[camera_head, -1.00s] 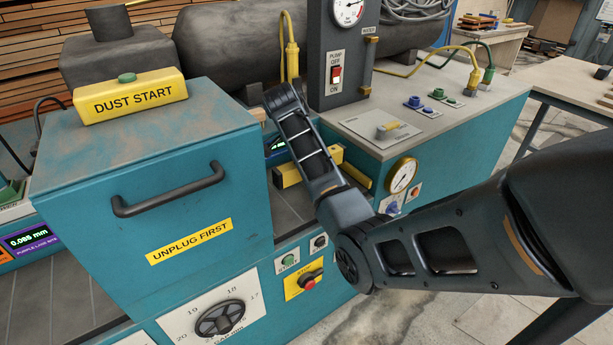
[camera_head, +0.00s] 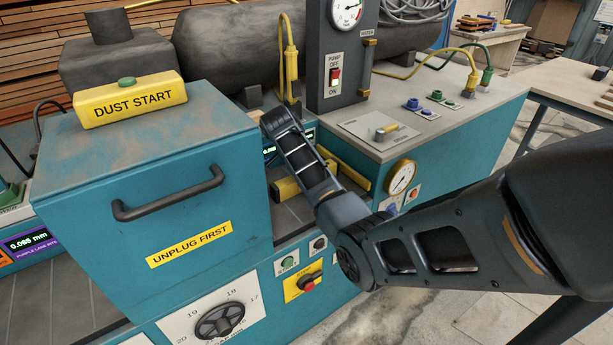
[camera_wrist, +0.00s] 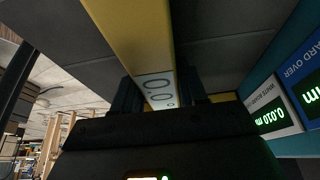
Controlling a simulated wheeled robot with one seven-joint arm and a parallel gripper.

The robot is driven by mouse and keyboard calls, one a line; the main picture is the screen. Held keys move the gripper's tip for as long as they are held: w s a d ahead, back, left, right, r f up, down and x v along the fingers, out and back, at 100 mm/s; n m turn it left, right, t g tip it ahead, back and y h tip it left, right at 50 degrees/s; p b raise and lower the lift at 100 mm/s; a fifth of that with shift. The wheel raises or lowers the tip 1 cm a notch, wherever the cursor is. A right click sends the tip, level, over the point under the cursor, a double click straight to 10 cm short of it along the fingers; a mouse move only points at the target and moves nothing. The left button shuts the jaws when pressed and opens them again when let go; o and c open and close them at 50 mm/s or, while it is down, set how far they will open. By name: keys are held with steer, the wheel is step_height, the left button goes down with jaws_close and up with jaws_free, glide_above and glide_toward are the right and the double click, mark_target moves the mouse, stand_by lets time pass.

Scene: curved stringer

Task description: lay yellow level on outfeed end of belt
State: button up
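In the head view the level's near end (camera_head: 287,188) shows left of my forearm, over the dark grey belt (camera_head: 288,216). My wrist hides its middle, and my fingertips are hidden there. I cannot tell whether the level touches the belt.
A teal hood (camera_head: 150,190) stands close on the left. A yellow rail (camera_head: 347,170) and the teal cabinet with a gauge (camera_head: 401,177) bound the right. Digital readouts (camera_wrist: 272,112) sit beside the belt in the wrist view.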

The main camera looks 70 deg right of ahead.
steer(key=o, duration=0.4)
steer(key=shift+r, duration=0.1)
steer(key=v, duration=1.2)
steer(key=shift+d+r+p, duration=0.1)
steer(key=shift+p, duration=0.2)
